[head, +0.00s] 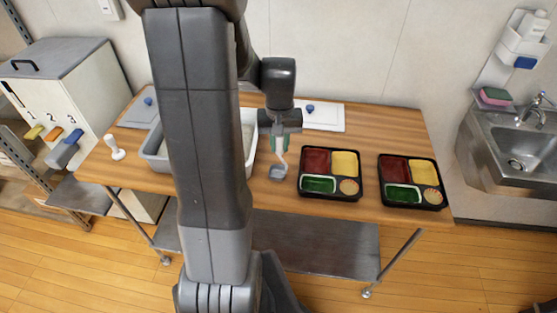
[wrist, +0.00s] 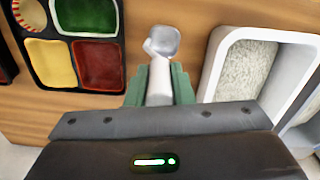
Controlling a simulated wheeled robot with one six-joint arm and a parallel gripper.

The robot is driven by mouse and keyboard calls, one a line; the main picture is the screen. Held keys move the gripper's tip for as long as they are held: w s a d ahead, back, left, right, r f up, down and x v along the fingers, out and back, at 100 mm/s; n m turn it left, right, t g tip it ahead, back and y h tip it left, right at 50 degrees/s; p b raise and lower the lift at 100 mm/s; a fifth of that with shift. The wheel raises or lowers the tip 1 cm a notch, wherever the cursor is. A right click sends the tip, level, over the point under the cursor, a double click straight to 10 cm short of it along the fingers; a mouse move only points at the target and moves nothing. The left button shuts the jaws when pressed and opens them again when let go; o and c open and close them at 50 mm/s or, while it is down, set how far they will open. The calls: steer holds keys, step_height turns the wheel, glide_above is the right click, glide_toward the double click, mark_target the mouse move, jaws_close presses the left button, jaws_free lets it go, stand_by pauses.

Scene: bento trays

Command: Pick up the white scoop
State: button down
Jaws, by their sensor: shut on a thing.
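The white scoop (wrist: 158,46) shows in the wrist view with its handle between the green fingers of my gripper (wrist: 160,84). Its bowl points away from the gripper, over the wooden table. In the head view my gripper (head: 280,148) is shut on the scoop's handle, and the scoop's grey-looking bowl (head: 277,172) hangs below it, left of the nearer black bento tray. I cannot tell whether the bowl touches the table.
Two black bento trays (head: 331,195) (head: 411,203) with red, yellow and green compartments stand on the right of the table (head: 300,228). A bin of rice-like grains (wrist: 215,75) is beside the gripper.

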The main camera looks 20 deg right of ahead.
steer(key=shift+r, duration=0.1)
step_height(320, 180, up, 10)
steer(key=shift+f+b, duration=0.1)
steer(key=shift+b, duration=0.3)
stand_by(0.5)
